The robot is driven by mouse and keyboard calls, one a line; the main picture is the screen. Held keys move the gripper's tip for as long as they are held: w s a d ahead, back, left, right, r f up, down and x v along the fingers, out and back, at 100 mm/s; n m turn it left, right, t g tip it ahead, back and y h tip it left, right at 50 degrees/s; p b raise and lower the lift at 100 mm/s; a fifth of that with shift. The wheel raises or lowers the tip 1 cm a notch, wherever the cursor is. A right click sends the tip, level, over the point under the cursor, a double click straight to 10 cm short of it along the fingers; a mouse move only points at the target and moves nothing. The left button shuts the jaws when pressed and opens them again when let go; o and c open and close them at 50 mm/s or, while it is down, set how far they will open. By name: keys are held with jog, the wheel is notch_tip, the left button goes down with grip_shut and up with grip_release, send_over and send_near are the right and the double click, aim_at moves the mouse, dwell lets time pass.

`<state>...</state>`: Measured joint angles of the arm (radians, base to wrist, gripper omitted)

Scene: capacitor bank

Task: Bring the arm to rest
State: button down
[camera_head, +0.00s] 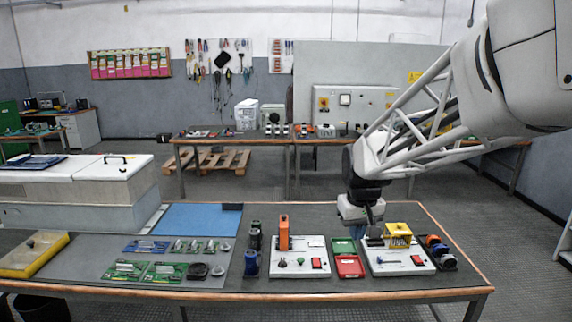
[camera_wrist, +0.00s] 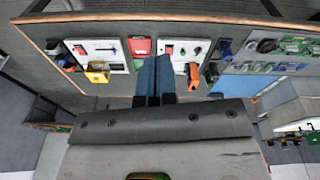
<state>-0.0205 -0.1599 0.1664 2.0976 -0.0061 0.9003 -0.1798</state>
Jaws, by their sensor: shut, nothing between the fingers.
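My gripper (camera_head: 358,235) is above the workbench, between two white boards; its blue fingers are shut together and empty, also in the wrist view (camera_wrist: 154,66). The left white board (camera_head: 294,269) carries an upright orange block (camera_head: 284,233), a dark knob and a red switch. The right white board (camera_head: 390,268) carries a yellow cage-like block (camera_head: 398,235) and a red switch. The red tray (camera_head: 350,267) and green tray (camera_head: 344,245) lie between the boards. Whether the fingertips touch anything is hard to tell, but they appear clear of the trays.
Dark cylindrical parts (camera_head: 251,262) stand left of the left board; more round parts sit at the right end. Green circuit boards (camera_head: 165,271), a blue mat (camera_head: 200,219) and a yellow tray (camera_head: 36,256) lie further left.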

jog(key=s+d+m+t, duration=0.1)
jog(key=s+m, duration=0.1)
jog(key=s, duration=2.7)
jog(key=shift+d+f+m, duration=0.25)
jog(key=shift+m, duration=0.05)
jog(key=shift+w, duration=0.15)
jog(key=w+a+n+g, duration=0.1)
jog(key=w+a+n, duration=0.15)
jog(key=w, duration=3.15)
jog(key=w+a+f+n, duration=0.2)
jog(key=w+f, duration=1.1)
jog(key=w, duration=0.2)
jog(key=w+a+f+n+g, duration=0.1)
jog(key=w+f, duration=1.2)
jog(key=w, duration=0.3)
jog(key=shift+a+f+n+g, duration=0.2)
jog(key=shift+a+n+g, duration=0.1)
jog(key=shift+a+n, duration=0.05)
